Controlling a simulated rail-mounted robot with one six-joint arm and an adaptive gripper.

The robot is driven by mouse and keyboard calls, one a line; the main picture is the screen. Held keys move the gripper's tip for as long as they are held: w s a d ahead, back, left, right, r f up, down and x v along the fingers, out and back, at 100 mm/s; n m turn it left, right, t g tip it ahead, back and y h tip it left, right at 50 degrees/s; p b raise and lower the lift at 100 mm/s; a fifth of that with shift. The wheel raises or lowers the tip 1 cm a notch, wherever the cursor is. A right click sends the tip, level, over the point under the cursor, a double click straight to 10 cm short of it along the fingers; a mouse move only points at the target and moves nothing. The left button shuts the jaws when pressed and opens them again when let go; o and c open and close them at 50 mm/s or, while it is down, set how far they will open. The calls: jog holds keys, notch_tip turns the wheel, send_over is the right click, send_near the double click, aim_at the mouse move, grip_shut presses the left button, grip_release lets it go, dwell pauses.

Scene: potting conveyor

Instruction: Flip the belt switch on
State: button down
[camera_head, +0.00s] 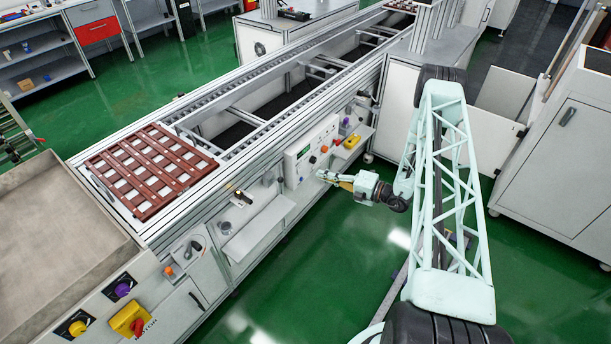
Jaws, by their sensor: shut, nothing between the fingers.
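A pale control panel (311,150) is mounted on the side of the conveyor (262,125), left of my gripper. It carries a small dark display and several small coloured controls, including a red-orange one (312,159) and another beside it (324,149). I cannot tell which control is the belt switch, or its position. My gripper (322,175) is shut and empty, pointing left toward the lower part of the panel. It is small in this view, and I cannot tell whether its tips touch the panel.
A brown slatted pallet (150,168) lies on the conveyor's near end. A yellow box (352,142) and a purple knob (345,121) sit right of the panel. A shelf (258,228) juts out at left. A grey cabinet (560,155) stands at right; green floor lies between.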

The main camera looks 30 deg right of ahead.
aim_at(299, 170)
jog(key=s+d+f+m+t+h, duration=0.1)
jog(key=s+d+f+m, duration=0.1)
jog(key=f, duration=0.4)
jog(key=shift+d+f+m+h, duration=0.25)
jog(key=shift+d+m+h, duration=0.2)
jog(key=shift+d, duration=0.2)
jog(key=shift+w, duration=0.1)
jog(key=b+x, duration=0.1)
jog(key=x, duration=1.3)
jog(key=shift+a, duration=0.1)
jog(key=shift+b, duration=0.3)
jog(key=shift+w+a+f+b, duration=0.2)
jog(key=shift+w+f+b, duration=0.2)
jog(key=shift+b, duration=0.45)
